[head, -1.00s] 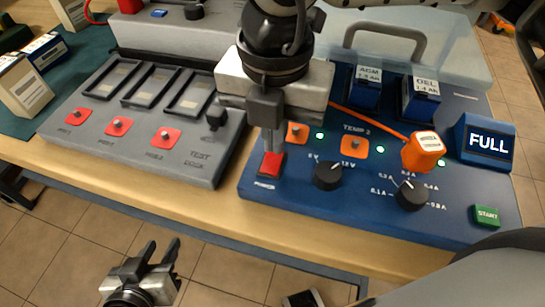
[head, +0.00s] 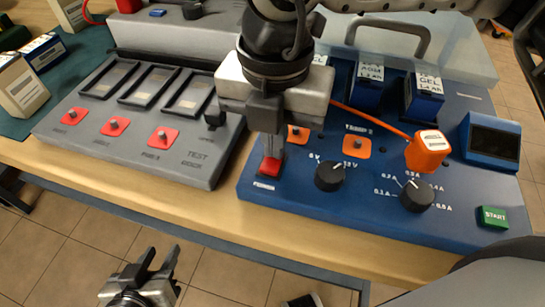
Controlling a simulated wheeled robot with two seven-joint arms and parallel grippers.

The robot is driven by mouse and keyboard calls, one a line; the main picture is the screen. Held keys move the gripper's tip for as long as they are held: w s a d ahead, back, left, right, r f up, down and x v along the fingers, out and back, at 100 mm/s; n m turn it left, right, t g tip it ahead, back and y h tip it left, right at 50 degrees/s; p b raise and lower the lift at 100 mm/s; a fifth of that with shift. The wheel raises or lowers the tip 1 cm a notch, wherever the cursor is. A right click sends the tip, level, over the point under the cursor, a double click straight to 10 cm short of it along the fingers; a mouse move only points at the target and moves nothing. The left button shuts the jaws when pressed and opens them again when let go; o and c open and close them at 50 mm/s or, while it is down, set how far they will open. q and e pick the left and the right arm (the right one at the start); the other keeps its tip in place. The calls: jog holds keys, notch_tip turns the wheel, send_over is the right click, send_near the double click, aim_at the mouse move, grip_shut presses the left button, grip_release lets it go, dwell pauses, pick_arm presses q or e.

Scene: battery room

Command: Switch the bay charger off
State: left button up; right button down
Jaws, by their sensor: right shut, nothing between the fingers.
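The blue bay charger (head: 320,212) stands on the table at the right. Its red power switch (head: 276,170) is at the front left of its panel, above a white label. The charger's display (head: 492,140) is dark, and no green lights show on the panel. My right gripper (head: 269,160) is shut and empty, pointing down with its fingertips at the power switch, apparently touching it and hiding part of it. My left gripper (head: 158,264) is open and empty, low in front of the table edge.
The charger has two black knobs (head: 330,176), a green START button (head: 492,217) and an orange plug (head: 427,151) on a cable. Two batteries (head: 424,100) sit in its rear slots. A grey test dock (head: 130,130) is close on the left.

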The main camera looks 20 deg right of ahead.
notch_tip(320, 180, up, 7)
jog(key=p, duration=0.3)
dwell(0.5)
dwell(0.5)
